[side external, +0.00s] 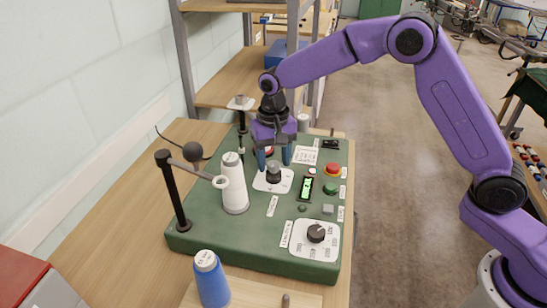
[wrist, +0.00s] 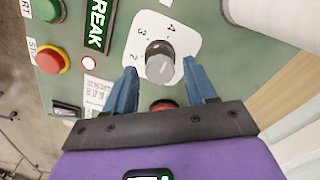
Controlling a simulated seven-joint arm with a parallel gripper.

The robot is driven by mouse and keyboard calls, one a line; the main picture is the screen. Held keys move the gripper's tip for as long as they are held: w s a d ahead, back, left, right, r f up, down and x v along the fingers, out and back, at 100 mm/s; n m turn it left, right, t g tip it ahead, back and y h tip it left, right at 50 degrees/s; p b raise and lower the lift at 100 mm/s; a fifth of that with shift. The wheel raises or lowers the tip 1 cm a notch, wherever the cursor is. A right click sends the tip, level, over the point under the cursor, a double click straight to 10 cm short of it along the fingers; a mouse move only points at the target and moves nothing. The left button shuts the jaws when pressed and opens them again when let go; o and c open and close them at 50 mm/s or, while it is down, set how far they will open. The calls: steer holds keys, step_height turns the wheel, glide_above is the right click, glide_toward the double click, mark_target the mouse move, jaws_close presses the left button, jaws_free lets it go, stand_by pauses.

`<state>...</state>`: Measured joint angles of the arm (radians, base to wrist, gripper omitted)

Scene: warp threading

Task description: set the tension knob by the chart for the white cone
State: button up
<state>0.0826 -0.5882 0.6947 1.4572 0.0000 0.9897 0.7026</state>
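The tension knob (side external: 273,172), grey-topped on a dark base, stands on a white dial plate (side external: 259,185) on the green machine panel. In the wrist view the knob (wrist: 162,66) shows with the numbers 2, 3 and 4 on its plate. My gripper (side external: 273,161) points down over it, open, with one blue finger on each side. In the wrist view the gripper's fingertips (wrist: 160,70) flank the knob with visible gaps. The white cone (side external: 234,188) stands upright left of the knob. A small printed card (side external: 305,156), possibly the chart, is unreadable.
A guide post (side external: 175,195) with a ring arm stands beside the cone. A second knob (side external: 316,233), red button (side external: 332,169), green button (side external: 330,188) and display (wrist: 97,22) reading "BREAK" share the panel. A blue cone (side external: 211,282) stands in front. Something red (wrist: 163,104) lies between the fingers' bases.

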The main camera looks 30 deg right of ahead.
steer(key=c, duration=0.8)
steer(key=shift+n, duration=0.4)
steer(key=n, duration=0.4)
steer(key=shift+n, duration=0.4)
steer(key=n, duration=0.6)
steer(key=shift+r, duration=0.1)
steer(key=o, duration=1)
steer(key=shift+o, duration=0.2)
